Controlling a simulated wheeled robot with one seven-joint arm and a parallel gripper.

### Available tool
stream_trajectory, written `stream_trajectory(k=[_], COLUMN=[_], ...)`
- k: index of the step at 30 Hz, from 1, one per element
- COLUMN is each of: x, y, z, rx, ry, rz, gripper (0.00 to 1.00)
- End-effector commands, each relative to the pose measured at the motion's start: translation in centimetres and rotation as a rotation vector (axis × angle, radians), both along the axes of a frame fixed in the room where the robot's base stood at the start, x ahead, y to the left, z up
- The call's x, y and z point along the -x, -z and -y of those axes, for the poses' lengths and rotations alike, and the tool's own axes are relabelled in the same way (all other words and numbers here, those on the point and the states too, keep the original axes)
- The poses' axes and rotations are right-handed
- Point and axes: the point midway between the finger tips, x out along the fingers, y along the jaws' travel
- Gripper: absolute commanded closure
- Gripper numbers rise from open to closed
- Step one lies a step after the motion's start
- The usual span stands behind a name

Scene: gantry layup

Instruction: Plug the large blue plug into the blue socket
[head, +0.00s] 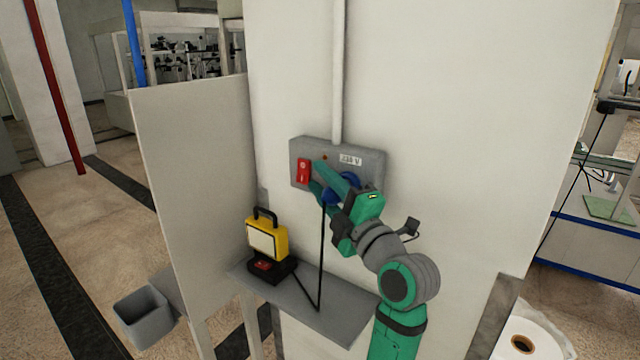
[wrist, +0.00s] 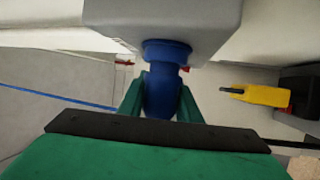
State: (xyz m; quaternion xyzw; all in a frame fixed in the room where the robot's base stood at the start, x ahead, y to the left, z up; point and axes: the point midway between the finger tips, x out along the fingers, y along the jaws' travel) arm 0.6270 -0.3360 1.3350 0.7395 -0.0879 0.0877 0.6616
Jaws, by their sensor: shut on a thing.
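The large blue plug (wrist: 161,95) is between the fingers of my gripper (wrist: 160,108), which is shut on it. In the wrist view the plug points up toward the blue socket (wrist: 165,50) on the underside of the grey box. The plug's front end meets the socket's rim there; how deep it sits I cannot tell. In the head view my gripper (head: 335,185) is at the grey socket box (head: 375,165) on the wall. The blue plug (head: 328,197) shows partly behind my fingers, with a black cable hanging from it. Some blue of the socket (head: 350,179) shows behind my gripper.
The box carries a red switch (head: 303,172) and a "230 V" label. Below it, a grey shelf (head: 340,318) holds a yellow work lamp (head: 267,240) with the cable running to it. A grey bin (head: 145,315) is at lower left, beside a pale panel (head: 195,170).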

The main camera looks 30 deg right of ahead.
Motion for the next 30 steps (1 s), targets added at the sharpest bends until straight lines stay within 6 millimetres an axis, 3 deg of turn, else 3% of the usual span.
stream_trajectory(k=[15, 16, 18, 30], x=[-0.40, -0.41, -0.41, 0.09], y=[-0.02, -0.03, -0.03, 0.12], z=[1.09, 1.10, 1.07, 1.04], rx=[0.000, 0.000, 0.000, 0.000], ry=[0.001, 0.001, 0.001, 0.001], rz=[0.000, 0.000, 0.000, 0.001], gripper=[0.93, 0.67, 0.50, 0.48])
